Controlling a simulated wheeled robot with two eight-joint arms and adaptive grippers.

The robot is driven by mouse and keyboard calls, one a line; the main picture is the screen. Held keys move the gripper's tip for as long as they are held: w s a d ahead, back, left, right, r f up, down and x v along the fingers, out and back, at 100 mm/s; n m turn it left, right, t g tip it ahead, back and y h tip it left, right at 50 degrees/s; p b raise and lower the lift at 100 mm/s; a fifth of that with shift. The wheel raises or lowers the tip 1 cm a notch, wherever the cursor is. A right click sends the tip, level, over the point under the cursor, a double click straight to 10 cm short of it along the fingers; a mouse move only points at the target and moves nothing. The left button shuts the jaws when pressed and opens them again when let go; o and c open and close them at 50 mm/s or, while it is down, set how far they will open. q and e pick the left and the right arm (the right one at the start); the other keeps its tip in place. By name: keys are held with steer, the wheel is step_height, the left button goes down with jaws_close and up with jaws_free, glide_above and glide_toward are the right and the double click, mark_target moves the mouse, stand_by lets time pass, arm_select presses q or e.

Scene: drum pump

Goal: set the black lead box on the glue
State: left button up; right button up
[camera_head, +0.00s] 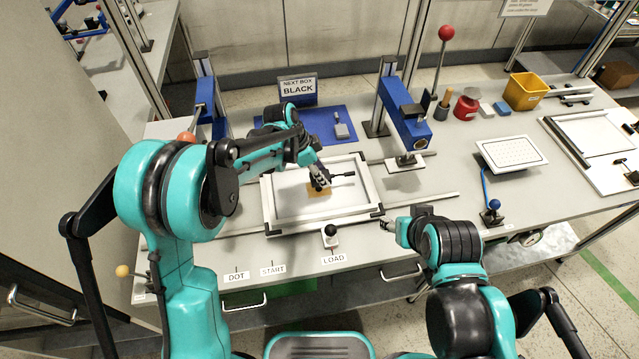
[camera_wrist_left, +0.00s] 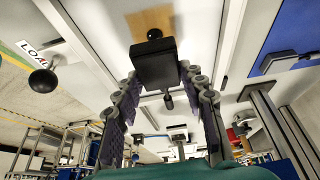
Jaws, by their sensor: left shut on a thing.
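The black lead box (camera_head: 319,184) is in my left gripper (camera_head: 318,172), over the white plate of the framed fixture (camera_head: 268,207). In the left wrist view the black box (camera_wrist_left: 155,65) sits between the two fingers of my left gripper (camera_wrist_left: 160,90), with a short black lead end at its near side. The glue, a tan patch (camera_head: 316,193) on the plate, shows partly under and beside the box; it also shows in the wrist view (camera_wrist_left: 143,22). Whether the box touches the glue I cannot tell. My right gripper (camera_head: 392,226) is small and partly hidden near the bench's front edge.
A sign reading NEXT BOX BLACK (camera_head: 298,87) stands behind a blue mat (camera_head: 320,118) with a grey box (camera_head: 341,130). A blue-and-black post (camera_head: 405,120) stands right of the fixture. A black-knobbed lever (camera_head: 330,231) stands by the LOAD label. A yellow bin (camera_head: 526,91) is at the back right.

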mark_target(320, 189)
arm_select(q)
steer(key=shift+a+f, duration=0.2)
steer(key=shift+f+b, duration=0.65)
steer(key=shift+f, duration=1.35)
steer(key=shift+f, duration=0.1)
steer(key=o, duration=1.2)
steer(key=shift+c, duration=0.2)
